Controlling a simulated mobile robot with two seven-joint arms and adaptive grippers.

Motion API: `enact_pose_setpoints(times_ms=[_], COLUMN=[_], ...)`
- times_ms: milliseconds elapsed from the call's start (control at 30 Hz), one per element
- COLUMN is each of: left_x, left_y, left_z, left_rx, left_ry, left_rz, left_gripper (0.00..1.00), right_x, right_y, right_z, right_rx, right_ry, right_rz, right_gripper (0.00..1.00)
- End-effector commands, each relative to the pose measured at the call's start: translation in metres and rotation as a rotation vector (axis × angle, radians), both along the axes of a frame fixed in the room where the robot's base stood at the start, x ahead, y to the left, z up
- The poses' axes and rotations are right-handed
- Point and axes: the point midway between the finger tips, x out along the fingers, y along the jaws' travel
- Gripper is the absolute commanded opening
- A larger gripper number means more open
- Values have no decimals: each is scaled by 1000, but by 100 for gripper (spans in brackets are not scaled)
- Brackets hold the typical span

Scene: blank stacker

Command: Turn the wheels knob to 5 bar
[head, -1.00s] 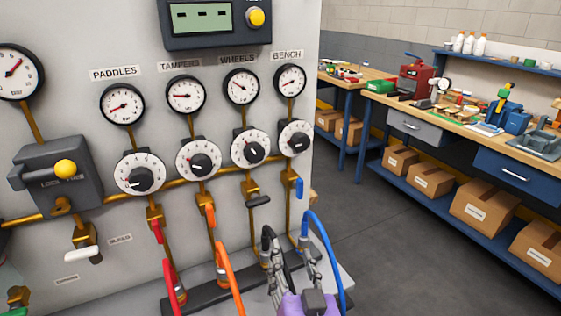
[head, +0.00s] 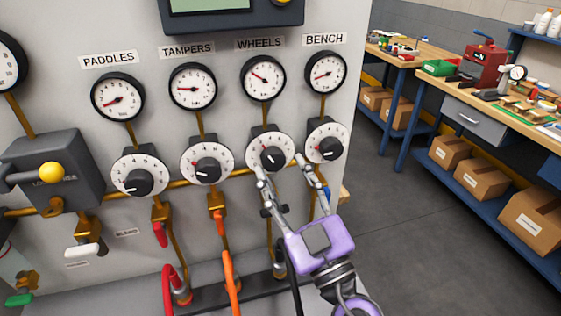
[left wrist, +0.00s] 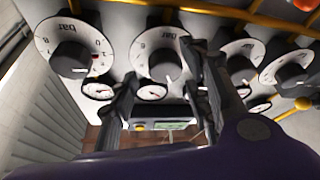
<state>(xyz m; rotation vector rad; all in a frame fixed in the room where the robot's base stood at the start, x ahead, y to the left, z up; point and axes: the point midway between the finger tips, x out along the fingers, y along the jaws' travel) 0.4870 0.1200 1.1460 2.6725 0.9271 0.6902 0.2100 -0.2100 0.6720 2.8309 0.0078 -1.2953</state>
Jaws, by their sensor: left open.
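The wheels knob (head: 272,157) is a black knob on a white numbered dial, third in the row under the WHEELS label (head: 259,43). Its round gauge (head: 263,77) sits above it; the needle points to the upper left and the figures are too small to read. My left gripper (head: 281,166) is open, with its fingertips just below and right of the wheels knob, one finger reaching toward each side. In the left wrist view a black knob on a white dial (left wrist: 167,66) shows between the open fingers, apart from them. My right gripper is not in view.
The bench knob (head: 328,149) is close to the right finger. The tampers knob (head: 208,169) and paddles knob (head: 139,182) are to the left. A red hose (head: 169,290) and orange hose (head: 230,283) stand below. A workbench (head: 466,118) lies beyond the panel's right edge.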

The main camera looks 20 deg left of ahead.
Motion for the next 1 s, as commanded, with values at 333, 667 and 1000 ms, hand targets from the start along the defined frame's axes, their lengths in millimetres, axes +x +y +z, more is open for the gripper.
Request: enact_pose_setpoints(times_ms=[333, 667, 1000], left_x=[15, 15, 15], left_y=[13, 13, 12], left_z=[7, 6, 7], left_rx=[1, 1, 10], left_ry=[1, 3, 6], left_rz=[-1, -1, -4], left_gripper=[44, 20, 4], right_x=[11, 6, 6], right_y=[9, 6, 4], right_z=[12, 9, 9], right_rx=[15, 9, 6], right_ry=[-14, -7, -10], right_rz=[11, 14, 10], right_gripper=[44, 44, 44])
